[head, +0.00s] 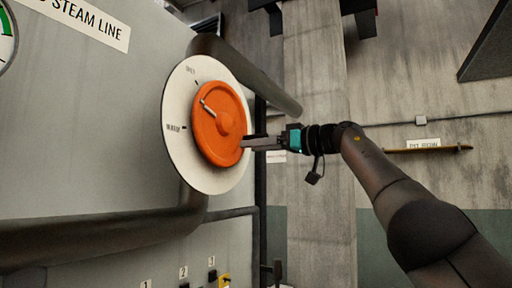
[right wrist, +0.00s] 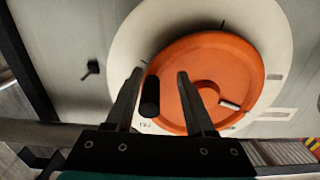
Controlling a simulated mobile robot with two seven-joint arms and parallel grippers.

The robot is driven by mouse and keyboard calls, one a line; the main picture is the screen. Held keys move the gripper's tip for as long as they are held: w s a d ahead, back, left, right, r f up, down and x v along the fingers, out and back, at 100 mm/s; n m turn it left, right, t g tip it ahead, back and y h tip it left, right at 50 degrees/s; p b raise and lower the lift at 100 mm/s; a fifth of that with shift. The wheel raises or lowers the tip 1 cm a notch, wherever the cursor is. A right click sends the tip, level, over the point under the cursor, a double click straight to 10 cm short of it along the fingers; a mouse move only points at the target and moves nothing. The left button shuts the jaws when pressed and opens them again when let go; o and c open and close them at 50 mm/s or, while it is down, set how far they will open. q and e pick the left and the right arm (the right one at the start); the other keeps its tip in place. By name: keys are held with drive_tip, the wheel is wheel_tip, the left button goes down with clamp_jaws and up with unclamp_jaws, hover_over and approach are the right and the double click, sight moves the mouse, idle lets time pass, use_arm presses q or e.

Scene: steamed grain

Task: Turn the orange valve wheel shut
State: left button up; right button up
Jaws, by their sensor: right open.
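The orange valve wheel (head: 222,140) is mounted in front of a round pale dial plate (head: 177,108) on the grey panel. A short light-grey bar lies on its upper-left face in the head view. The plate has small dark marks and lettering at its upper left and left. My right gripper (head: 246,143) reaches in from the right to the wheel's right edge. In the right wrist view the wheel (right wrist: 222,65) fills the upper right, and my fingers (right wrist: 158,75) are apart. A short black cylinder (right wrist: 150,98) shows between them at the wheel's edge; contact cannot be told. My left gripper is not in view.
A thick dark pipe (head: 245,75) runs above and behind the wheel, and another (head: 100,237) runs below it. A STEAM LINE sign (head: 82,17) and part of a gauge (head: 6,35) are at upper left. Numbered switches sit at the bottom.

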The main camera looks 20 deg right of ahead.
drive_tip(key=shift+d, duration=0.1)
drive_tip(key=shift+b+v, duration=2.65)
drive_tip(key=shift+v, duration=4.9)
